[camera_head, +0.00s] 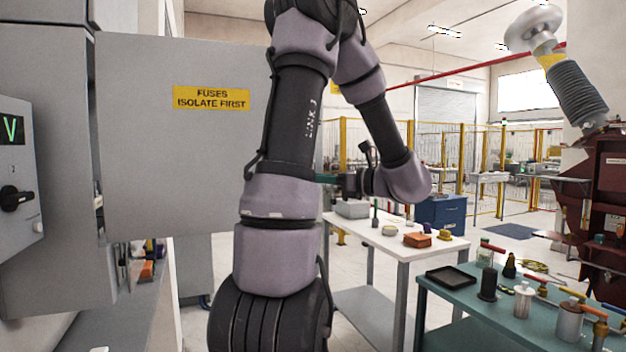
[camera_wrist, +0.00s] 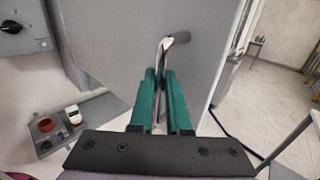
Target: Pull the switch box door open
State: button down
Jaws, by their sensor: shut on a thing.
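The grey switch box (camera_head: 50,150) stands at the left in the head view. Its door (camera_head: 185,150), with a yellow "FUSES ISOLATE FIRST" label (camera_head: 210,97), appears swung out from the box, with a narrow dark gap along the door's left edge. In the wrist view the door face (camera_wrist: 120,45) fills the middle. A silver lever handle (camera_wrist: 163,50) with a dark tip (camera_wrist: 178,38) stands on it. The green fingers of my gripper (camera_wrist: 160,105) are shut on this handle. In the head view my arm hides the handle and the door's right part; my green fingertips (camera_head: 326,178) barely show.
A control panel with a black knob (camera_head: 14,198) is at the left. A bench (camera_head: 85,330) with small items runs below the box. A white table (camera_head: 385,245) and a green table (camera_head: 470,300) with loose parts stand at the right. Floor shows between them.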

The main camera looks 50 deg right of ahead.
jog(key=c, duration=0.9)
grip_release()
jog(key=v, duration=1)
jog(key=shift+s, duration=0.35)
